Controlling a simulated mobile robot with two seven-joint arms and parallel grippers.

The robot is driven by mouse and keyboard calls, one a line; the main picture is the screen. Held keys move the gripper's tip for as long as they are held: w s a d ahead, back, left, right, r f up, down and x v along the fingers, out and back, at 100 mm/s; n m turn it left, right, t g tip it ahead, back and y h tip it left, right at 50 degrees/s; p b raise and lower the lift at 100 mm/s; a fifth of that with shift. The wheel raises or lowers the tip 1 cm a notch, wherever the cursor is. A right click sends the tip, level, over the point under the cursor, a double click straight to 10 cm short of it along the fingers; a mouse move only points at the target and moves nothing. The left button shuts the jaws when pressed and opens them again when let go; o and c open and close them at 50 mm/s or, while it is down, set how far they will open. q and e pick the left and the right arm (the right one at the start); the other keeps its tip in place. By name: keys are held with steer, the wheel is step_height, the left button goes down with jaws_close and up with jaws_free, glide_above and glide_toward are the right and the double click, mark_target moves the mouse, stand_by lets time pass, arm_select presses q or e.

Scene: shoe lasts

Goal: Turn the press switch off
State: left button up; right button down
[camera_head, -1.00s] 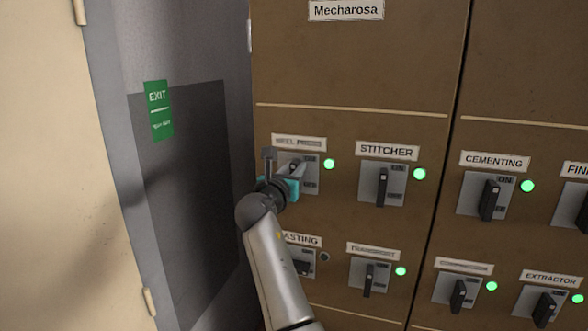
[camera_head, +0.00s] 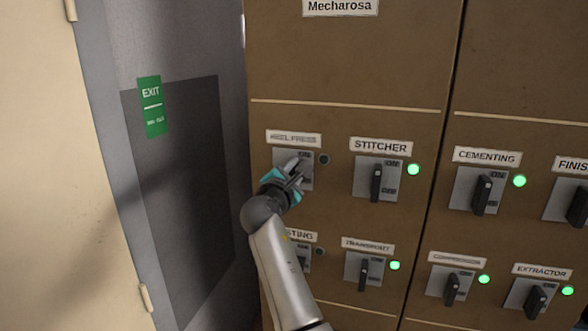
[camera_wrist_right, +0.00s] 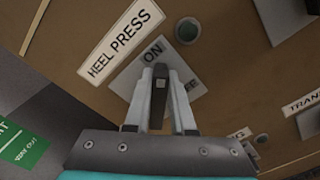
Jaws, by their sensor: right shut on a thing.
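The heel press switch sits on a grey plate (camera_head: 283,156) under its "HEEL PRESS" label (camera_head: 294,138) on the brown cabinet. Its indicator lamp (camera_head: 324,160) is dark, and it also looks unlit in the right wrist view (camera_wrist_right: 187,30). My right gripper (camera_head: 297,172) is at this switch, shut on its dark handle (camera_wrist_right: 160,72). The fingers hide most of the handle and part of the plate. The "ON" mark shows above the fingertips in the wrist view, and the lower mark is partly covered. My left gripper is not in view.
The stitcher switch (camera_head: 376,180) is to the right with a green lamp. The lasting switch below is partly hidden by my arm, and its lamp (camera_head: 320,252) is dark. Cementing (camera_head: 482,193) and further switches continue to the right. A grey door with an exit sign (camera_head: 152,106) is at left.

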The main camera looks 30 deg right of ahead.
steer(key=m+b, duration=0.1)
steer(key=m, duration=0.1)
steer(key=f+m+b, duration=0.1)
steer(key=m, duration=0.1)
steer(key=shift+s+d+m, duration=0.15)
steer(key=shift+s+m, duration=0.05)
steer(key=shift+m, duration=0.1)
steer(key=shift+f+m+b, duration=0.2)
steer(key=shift+m+b, duration=0.35)
steer(key=shift+m, duration=0.4)
steer(key=shift+f+m+b, duration=0.15)
steer(key=shift+m+b, duration=0.4)
steer(key=shift+m, duration=0.4)
steer(key=c, duration=0.8)
jaws_free()
steer(key=shift+o, duration=0.2)
steer(key=shift+d, duration=0.1)
